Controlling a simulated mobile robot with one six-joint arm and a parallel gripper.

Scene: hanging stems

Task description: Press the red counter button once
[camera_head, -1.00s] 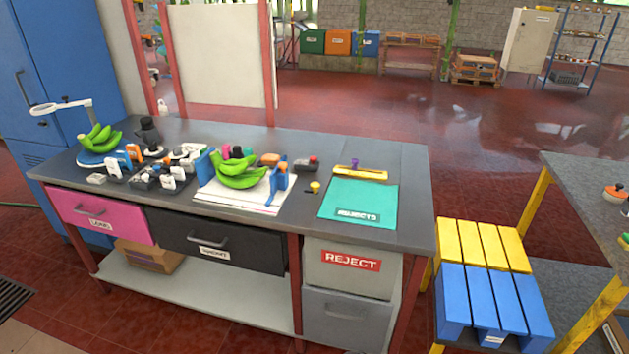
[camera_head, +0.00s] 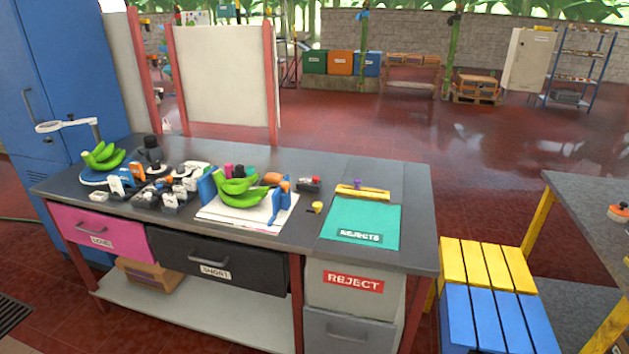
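A small dark device with a red top (camera_head: 315,181) sits toward the back of the grey workbench, right of a blue-sided holder with green bananas. It is small in view, and I cannot read any marking on it. A second round red-orange item (camera_head: 618,213) lies on the table at the right edge, partly cut off by the frame. I cannot tell its kind. My gripper is not in view.
The workbench (camera_head: 330,165) holds bananas on a blue scale (camera_head: 100,178), a holder with bananas (camera_head: 240,196), a teal REJECTS mat (camera_head: 350,215) and several small tools. Blue and yellow slatted pallets (camera_head: 480,262) stand right of it. Red floor (camera_head: 480,200) is open behind.

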